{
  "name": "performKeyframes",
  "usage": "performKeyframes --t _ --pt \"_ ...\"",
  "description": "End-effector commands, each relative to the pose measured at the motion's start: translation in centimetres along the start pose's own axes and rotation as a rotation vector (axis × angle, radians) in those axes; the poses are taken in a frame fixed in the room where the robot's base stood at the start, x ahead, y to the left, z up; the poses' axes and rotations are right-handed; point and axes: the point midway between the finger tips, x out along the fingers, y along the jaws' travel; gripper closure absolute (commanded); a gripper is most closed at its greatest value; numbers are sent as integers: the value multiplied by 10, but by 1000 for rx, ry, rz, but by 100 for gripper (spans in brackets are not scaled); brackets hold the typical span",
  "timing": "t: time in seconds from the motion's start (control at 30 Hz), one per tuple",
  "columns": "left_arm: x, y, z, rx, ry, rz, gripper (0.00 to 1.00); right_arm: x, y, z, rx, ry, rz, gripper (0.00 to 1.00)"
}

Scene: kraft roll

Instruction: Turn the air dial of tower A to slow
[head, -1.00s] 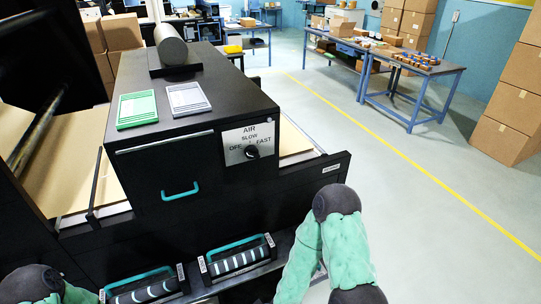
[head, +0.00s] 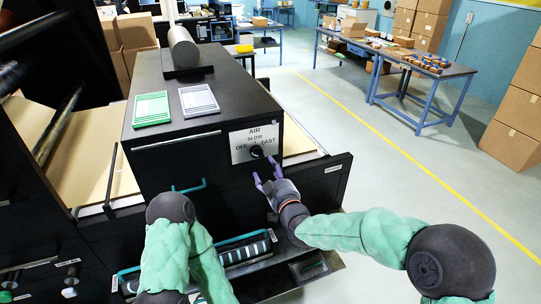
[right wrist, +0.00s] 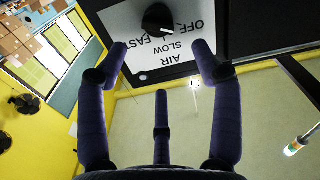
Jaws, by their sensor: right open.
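The air dial (head: 257,151) is a black knob on a white plate (head: 240,155) marked AIR, OFF, SLOW and FAST, on the front of a black cabinet (head: 165,165). My right gripper (head: 264,169) is open just below and in front of the dial. In the right wrist view the dial (right wrist: 157,17) is beyond the spread fingertips, roughly between them and apart from them; the plate's text is upside down. My left arm shows at the lower middle of the head view, but its gripper is out of sight.
A teal handle (head: 188,187) sticks out left of the dial. A green card (head: 151,109), a grey card (head: 198,100) and a grey roll (head: 183,48) are on the cabinet top. Below are teal-handled trays. The floor to the right is clear up to a blue-legged table (head: 440,72).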

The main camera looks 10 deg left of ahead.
Motion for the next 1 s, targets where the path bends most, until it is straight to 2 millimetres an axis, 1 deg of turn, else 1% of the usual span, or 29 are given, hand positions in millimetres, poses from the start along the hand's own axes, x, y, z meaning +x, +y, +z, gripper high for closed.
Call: performKeyframes --t 0.4,0.6,0.8,1.0 --pt "5 -2 0 0 0 0 100 64 0 3 2 -3 0 34" --pt "7 -2 0 0 0 0 100 86 0 2 2 -2 1 34" --pt "7 -2 0 0 0 0 100 96 0 2 2 -4 0 34" --pt "7 -2 0 0 0 0 100 97 0 2 3 -4 0 34"
